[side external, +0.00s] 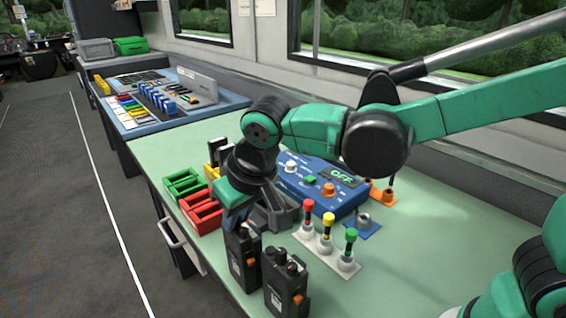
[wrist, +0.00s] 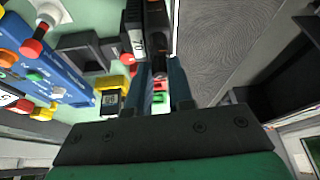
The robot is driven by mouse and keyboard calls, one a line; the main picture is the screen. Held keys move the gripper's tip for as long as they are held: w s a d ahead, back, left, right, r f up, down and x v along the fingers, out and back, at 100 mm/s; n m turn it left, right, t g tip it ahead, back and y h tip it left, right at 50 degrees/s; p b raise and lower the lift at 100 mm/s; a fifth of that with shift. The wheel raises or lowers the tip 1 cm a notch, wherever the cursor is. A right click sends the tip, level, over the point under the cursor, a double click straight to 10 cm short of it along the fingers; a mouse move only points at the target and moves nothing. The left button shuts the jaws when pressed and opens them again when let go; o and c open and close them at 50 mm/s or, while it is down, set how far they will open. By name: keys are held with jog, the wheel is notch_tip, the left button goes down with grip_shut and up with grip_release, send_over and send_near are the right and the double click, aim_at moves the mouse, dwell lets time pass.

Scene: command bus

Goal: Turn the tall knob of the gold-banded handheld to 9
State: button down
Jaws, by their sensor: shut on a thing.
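Two black handhelds stand upright at the table's near edge in the side view: a left one (side external: 243,262) and a right one (side external: 286,287). I cannot make out a gold band on either. My gripper (side external: 236,216) is lowered directly over the top of the left handheld. In the wrist view a black handheld body with a white label (wrist: 136,42) lies just beyond the fingertips of my gripper (wrist: 159,68). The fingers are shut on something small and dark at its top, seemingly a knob. The knob's pointer and its numbers are hidden.
A blue control box (side external: 322,190) stands behind, with a white plate of red, yellow and green levers (side external: 327,249) before it. Green (side external: 184,184) and red (side external: 203,212) trays lie left. A dark grey holder (side external: 272,213) is close behind the gripper.

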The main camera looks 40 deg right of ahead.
jog(key=m+h, duration=0.1)
jog(key=m, duration=0.2)
jog(key=m+h, duration=0.1)
jog(key=m, duration=0.2)
jog(key=shift+a+h, duration=0.15)
jog(key=shift+h, duration=0.15)
jog(key=shift+m, duration=0.4)
jog(key=c, duration=0.8)
grip_release()
jog(key=shift+v, duration=2.8)
jog(key=shift+w+g, duration=0.15)
jog(key=shift+g, duration=0.15)
